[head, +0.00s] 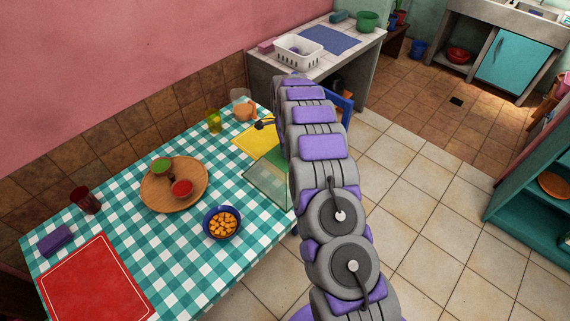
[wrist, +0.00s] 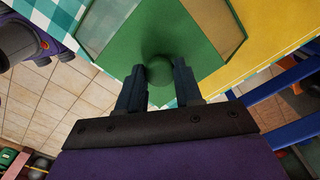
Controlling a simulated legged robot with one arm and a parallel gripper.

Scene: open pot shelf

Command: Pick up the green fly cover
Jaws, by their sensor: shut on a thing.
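The green fly cover (wrist: 150,30) fills the upper middle of the wrist view, with a green top, a round knob and see-through sides. My gripper (wrist: 168,74) is shut on the knob, one dark finger on each side. In the head view the cover (head: 267,188) shows beside my arm near the table's right edge, partly hidden behind the arm. My gripper is hidden there. I cannot tell whether the cover rests on the table or hangs just above it.
The table with a checkered cloth (head: 130,245) holds a yellow mat (head: 252,143), a wooden tray (head: 160,202) with two small bowls, a blue bowl of orange food (head: 222,223) and a red mat (head: 95,285). A blue chair (head: 343,103) stands behind my arm. Tiled floor at right is clear.

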